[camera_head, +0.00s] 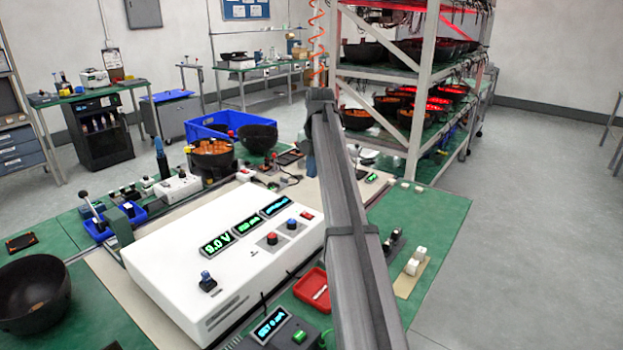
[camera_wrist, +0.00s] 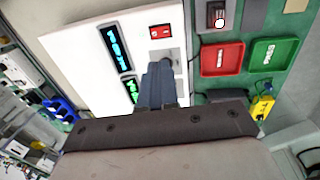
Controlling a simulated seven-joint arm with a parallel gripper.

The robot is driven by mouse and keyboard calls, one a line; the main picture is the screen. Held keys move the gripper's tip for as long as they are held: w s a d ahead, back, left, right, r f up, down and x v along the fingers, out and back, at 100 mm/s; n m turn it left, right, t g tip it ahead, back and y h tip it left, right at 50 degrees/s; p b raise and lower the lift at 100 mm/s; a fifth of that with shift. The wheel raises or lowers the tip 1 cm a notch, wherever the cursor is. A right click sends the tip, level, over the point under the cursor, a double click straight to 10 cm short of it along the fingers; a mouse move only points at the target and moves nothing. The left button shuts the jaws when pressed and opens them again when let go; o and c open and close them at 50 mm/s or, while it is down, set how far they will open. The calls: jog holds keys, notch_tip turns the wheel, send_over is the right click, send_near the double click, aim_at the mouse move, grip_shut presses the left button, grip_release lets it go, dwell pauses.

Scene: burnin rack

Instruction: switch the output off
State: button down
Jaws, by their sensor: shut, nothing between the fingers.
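The white power supply (camera_head: 180,270) stands on the bench, with green and blue readouts; one reads 9.0 V (camera_head: 217,244). A red knob (camera_head: 272,238) and a blue knob (camera_head: 292,224) sit on its sloped top. A small red rocker switch (camera_head: 306,215) is near its far right corner; it also shows in the wrist view (camera_wrist: 160,31). My gripper (camera_wrist: 158,82) is shut and empty. In the wrist view its fingertips appear over the panel, below the switch and right of the readouts, hiding part of the panel. I cannot tell whether they touch it.
My arm crosses the middle of the head view. A red tray (camera_wrist: 222,58) and a green tray (camera_wrist: 273,54) lie beside the supply. A black bowl (camera_head: 32,290) stands at left, a blue crate (camera_head: 215,122) behind. A tall rack (camera_head: 415,100) stands beyond the bench.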

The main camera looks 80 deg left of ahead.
aim_at(305, 213)
jog(key=shift+s+a+r, duration=0.1)
jog(key=shift+s+a, duration=0.2)
jog(key=shift+a, duration=0.1)
jog(key=f, duration=0.4)
jog(key=s+f, duration=0.1)
jog(key=f, duration=0.4)
jog(key=a+f, duration=0.1)
jog(key=f, duration=0.4)
jog(key=shift+s+a, duration=0.1)
jog(key=shift+s, duration=0.05)
jog(key=shift+s+f, duration=0.1)
jog(key=shift+f, duration=0.15)
